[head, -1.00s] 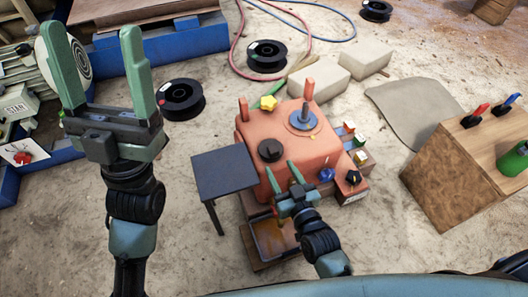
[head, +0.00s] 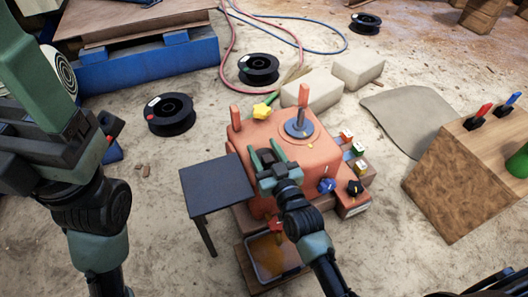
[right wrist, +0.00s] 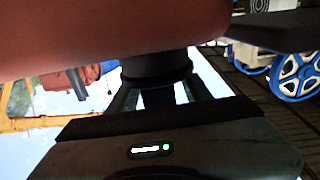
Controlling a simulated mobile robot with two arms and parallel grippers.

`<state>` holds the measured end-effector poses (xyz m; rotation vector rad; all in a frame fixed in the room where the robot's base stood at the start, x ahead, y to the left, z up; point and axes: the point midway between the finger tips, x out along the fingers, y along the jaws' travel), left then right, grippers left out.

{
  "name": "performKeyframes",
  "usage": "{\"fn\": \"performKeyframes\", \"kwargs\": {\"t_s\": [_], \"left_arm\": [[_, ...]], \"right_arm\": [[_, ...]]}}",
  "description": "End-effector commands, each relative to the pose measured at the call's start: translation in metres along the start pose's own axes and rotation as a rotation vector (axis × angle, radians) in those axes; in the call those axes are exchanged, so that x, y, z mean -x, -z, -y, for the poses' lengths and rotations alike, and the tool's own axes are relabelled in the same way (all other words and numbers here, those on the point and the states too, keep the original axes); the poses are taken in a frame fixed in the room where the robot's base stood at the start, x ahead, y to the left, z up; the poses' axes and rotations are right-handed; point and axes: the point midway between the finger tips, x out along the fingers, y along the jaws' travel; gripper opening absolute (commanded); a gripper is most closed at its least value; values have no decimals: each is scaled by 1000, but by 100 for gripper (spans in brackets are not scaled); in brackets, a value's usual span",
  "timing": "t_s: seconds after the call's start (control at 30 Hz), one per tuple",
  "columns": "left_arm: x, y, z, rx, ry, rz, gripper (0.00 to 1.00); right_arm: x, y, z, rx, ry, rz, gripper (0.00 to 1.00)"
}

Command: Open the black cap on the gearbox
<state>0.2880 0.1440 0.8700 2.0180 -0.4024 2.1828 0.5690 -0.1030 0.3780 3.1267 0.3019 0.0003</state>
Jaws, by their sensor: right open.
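The orange gearbox (head: 235,145) stands in the middle of the head view. Its black cap (right wrist: 155,68) shows as a dark round piece in the right wrist view; in the head view my right gripper mostly hides it. My right gripper (head: 268,156) is over the front left of the gearbox top. Its two fingers are apart, one on each side of the cap; contact cannot be told. My left gripper (head: 45,85) is large at the left edge of the head view, partly cut off, so its jaw state cannot be told.
A dark small table (head: 215,183) stands left of the gearbox, and an orange-brown tray (head: 248,262) lies in front. A yellow knob (head: 262,111), a red lever (head: 303,96) and a blue knob (head: 327,186) are close by. A wooden box (head: 450,190) stands right.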

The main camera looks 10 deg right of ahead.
Motion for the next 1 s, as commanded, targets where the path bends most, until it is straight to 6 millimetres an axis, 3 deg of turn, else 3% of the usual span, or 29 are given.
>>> {"fn": "performKeyframes", "kwargs": {"t_s": [0.17, 0.33, 0.37, 1.0], "left_arm": [[0, 0, 0, 0, 0, 0, 72], [0, 0, 0, 0, 0, 0, 72], [0, 0, 0, 0, 0, 0, 72], [0, 0, 0, 1, 1, 0, 72]], "right_arm": [[0, 0, 0, 0, 0, 1, 49], [0, 0, 0, 0, 0, 1, 5], [0, 0, 0, 0, 0, 1, 0], [0, 0, 0, 0, 0, 1, 0]]}}
